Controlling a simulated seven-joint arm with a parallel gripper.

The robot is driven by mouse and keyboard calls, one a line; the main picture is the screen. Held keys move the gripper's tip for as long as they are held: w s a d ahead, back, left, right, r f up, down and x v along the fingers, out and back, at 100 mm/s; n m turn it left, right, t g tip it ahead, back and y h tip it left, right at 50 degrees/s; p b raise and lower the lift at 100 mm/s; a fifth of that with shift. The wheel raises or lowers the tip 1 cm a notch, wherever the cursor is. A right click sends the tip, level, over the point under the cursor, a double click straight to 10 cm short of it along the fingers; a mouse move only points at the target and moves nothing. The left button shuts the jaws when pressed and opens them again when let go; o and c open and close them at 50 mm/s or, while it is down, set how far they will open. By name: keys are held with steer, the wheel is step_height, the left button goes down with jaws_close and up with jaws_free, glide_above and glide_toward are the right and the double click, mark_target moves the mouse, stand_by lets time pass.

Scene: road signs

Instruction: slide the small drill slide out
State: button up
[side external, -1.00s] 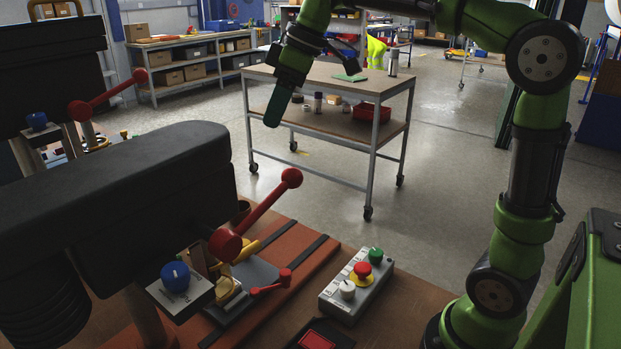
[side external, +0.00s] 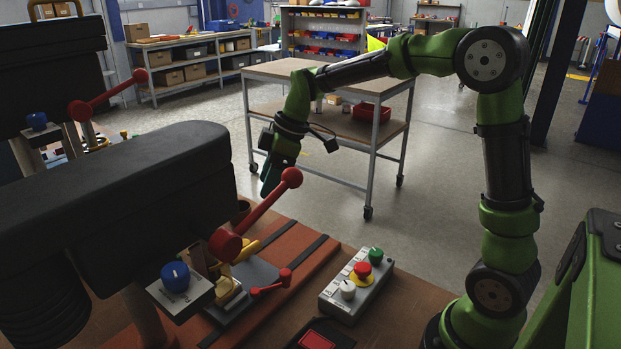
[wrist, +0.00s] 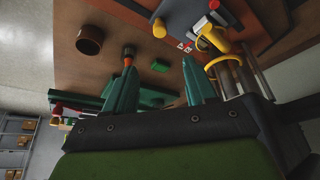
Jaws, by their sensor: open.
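A dark grey sliding plate (side external: 258,270), which looks like the small drill slide, sits on an orange base (side external: 300,262) beneath the drill head. A small red handle (side external: 271,284) is at its side. The plate also shows at the top of the wrist view (wrist: 188,14), near a yellow part (wrist: 213,38). My gripper (side external: 270,178) is in the air behind the drill's big red lever, above and apart from the plate. In the wrist view my gripper (wrist: 160,75) has its two green fingers spread with nothing held. The drill head partly hides the slide in the side view.
A control box (side external: 356,287) with several knobs stands to the right. A brown round cup (wrist: 90,40) and a small green block (wrist: 160,66) lie on the bench.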

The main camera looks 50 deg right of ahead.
mark_target(244, 243)
steer(key=x, duration=1.6)
steer(key=shift+f, duration=0.15)
jaws_close()
